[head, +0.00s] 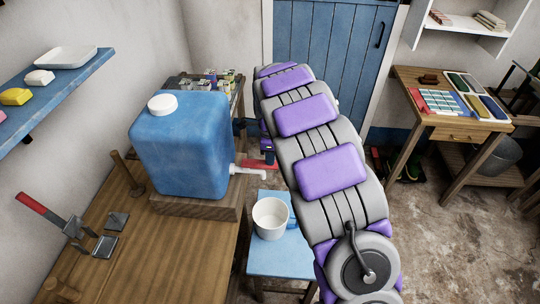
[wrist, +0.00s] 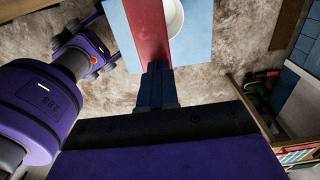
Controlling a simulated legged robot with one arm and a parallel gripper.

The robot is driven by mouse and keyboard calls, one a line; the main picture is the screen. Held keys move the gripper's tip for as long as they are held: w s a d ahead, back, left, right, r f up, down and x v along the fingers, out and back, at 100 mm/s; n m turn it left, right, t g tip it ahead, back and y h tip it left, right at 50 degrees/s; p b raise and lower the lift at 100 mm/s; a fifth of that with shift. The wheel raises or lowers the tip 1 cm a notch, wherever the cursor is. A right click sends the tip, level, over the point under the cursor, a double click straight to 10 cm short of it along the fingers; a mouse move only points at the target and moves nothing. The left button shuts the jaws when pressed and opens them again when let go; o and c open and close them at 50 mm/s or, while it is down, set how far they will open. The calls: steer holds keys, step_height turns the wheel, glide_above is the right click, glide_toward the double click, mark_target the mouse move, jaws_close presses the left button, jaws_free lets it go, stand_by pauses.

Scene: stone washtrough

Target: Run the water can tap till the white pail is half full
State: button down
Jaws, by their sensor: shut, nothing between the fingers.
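The blue water can (head: 185,150) with a white cap stands on a wooden block on the bench. Its white tap (head: 248,171) sticks out to the right, with a red lever (head: 254,165) on top. The white pail (head: 271,219) stands on a blue stool (head: 282,256) below the tap. I see no water stream, and the pail's inside looks plain white. My gripper (head: 270,158) is shut at the lever's outer end. In the wrist view its dark fingers (wrist: 157,82) meet the end of the red lever (wrist: 149,35); I cannot tell whether they touch. The pail's edge (wrist: 174,15) shows there.
A blue shelf (head: 45,90) with soaps and a white dish is on the left wall. A side table (head: 445,105) stands at the right. The stone floor between is mostly clear.

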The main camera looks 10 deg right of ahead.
steer(key=y+p, duration=0.1)
steer(key=f+y+p, duration=0.1)
steer(key=shift+s+d+f+t+p, duration=0.15)
steer(key=shift+d+f+t+p, duration=0.1)
steer(key=shift+t+p, duration=0.05)
steer(key=shift+d+f, duration=0.15)
steer(key=shift+f, duration=0.15)
stand_by(7.2)
